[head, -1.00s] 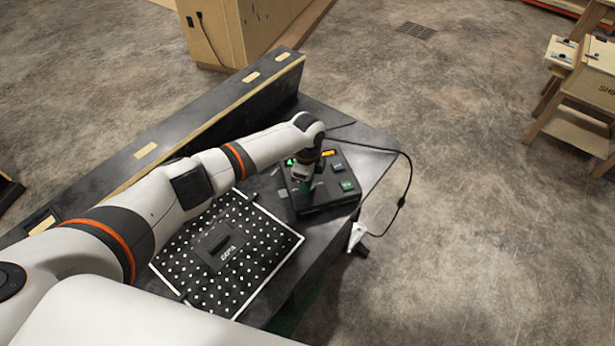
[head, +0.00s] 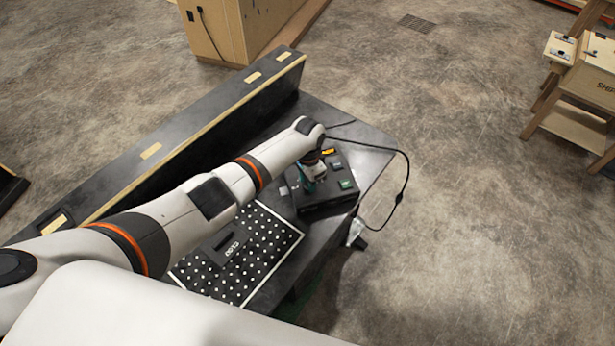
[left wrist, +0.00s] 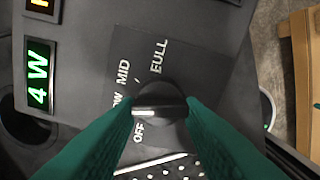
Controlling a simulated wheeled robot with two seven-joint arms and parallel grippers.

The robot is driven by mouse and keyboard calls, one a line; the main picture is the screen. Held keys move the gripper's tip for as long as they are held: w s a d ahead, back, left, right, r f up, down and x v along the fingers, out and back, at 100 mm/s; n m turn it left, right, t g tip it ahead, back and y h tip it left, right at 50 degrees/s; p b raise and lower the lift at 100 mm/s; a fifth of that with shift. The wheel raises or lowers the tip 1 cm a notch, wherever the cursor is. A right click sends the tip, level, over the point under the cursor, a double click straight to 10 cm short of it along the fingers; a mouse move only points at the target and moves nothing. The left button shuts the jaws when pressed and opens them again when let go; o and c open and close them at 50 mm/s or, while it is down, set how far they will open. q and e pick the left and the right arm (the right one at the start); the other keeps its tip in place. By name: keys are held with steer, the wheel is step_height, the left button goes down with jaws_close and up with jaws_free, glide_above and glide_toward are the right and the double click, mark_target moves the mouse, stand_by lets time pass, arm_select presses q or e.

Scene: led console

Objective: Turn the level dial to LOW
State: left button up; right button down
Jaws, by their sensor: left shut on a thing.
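The black console (head: 325,200) sits on the dark bench, partly hidden by my left arm in the head view. Its round black level dial (left wrist: 158,98) is in the middle of the left wrist view. OFF, MID and FULL labels show around the dial; the LOW label (left wrist: 118,104) is partly covered by a finger. The dial's white mark points left, near LOW, with OFF just below. My left gripper (left wrist: 158,108) has its teal fingers on both sides of the dial, shut on it. It also shows in the head view (head: 312,182). My right gripper is not in view.
A green display (left wrist: 38,78) reads 4 W. A white-dotted black mat (head: 265,240) lies left of the console, with a dark block (head: 222,247) on it. A raised ledge (head: 190,143) runs along the bench's back. A black cable (head: 408,180) loops off the right edge.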

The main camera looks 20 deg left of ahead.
arm_select(q)
steer(key=shift+r+n, duration=0.1)
steer(key=shift+n, duration=0.7)
steer(key=shift+w, duration=0.1)
steer(key=o, duration=1)
step_height(320, 180, up, 12)
stand_by(0.3)
